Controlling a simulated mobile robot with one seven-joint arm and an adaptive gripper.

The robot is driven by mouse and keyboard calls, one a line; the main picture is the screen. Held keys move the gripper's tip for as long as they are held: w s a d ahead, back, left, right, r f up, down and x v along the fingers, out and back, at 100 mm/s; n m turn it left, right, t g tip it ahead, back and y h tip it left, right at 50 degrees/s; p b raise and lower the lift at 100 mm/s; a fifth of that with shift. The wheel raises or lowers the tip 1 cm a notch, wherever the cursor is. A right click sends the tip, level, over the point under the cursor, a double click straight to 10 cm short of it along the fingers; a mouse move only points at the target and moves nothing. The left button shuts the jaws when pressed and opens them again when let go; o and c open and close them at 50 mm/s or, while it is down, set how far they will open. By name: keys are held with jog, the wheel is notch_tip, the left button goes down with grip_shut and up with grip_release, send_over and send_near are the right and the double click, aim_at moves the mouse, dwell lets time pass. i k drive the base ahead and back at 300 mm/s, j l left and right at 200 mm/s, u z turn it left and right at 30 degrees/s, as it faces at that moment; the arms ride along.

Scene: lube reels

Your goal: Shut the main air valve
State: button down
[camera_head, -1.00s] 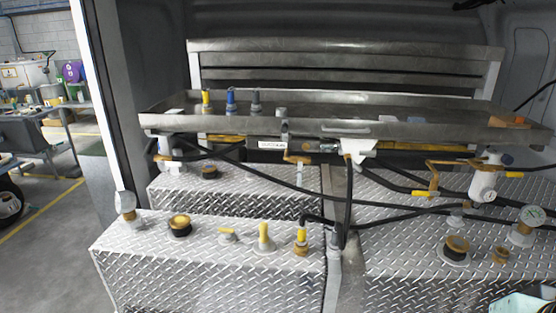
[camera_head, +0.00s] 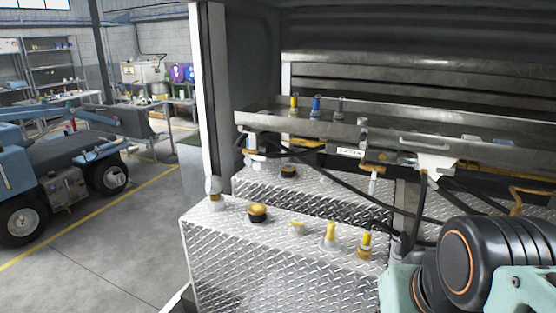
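I cannot tell which valve is the main air valve. Under the steel tray (camera_head: 400,130), near a small white label (camera_head: 347,152), is a brass fitting (camera_head: 376,168). Three yellow-handled fittings stand on the diamond-plate tank (camera_head: 270,240): a low one (camera_head: 297,223), an upright one (camera_head: 330,234) and one by a black hose (camera_head: 366,243). My gripper is out of view; only thick teal and black links of my arm show at the bottom right.
A gauge (camera_head: 213,188) and a brass-topped cap (camera_head: 258,212) stand on the tank. Black hoses run beneath the tray. The van's door frame (camera_head: 208,110) stands left of the tank. Open floor (camera_head: 110,250) lies left, with a blue vehicle (camera_head: 60,165) farther off.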

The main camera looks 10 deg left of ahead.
aim_at(254, 158)
jog(key=i+j+u, duration=0.4)
jog(key=i, duration=0.3)
jog(key=i+j, duration=0.25)
jog(key=i, duration=0.25)
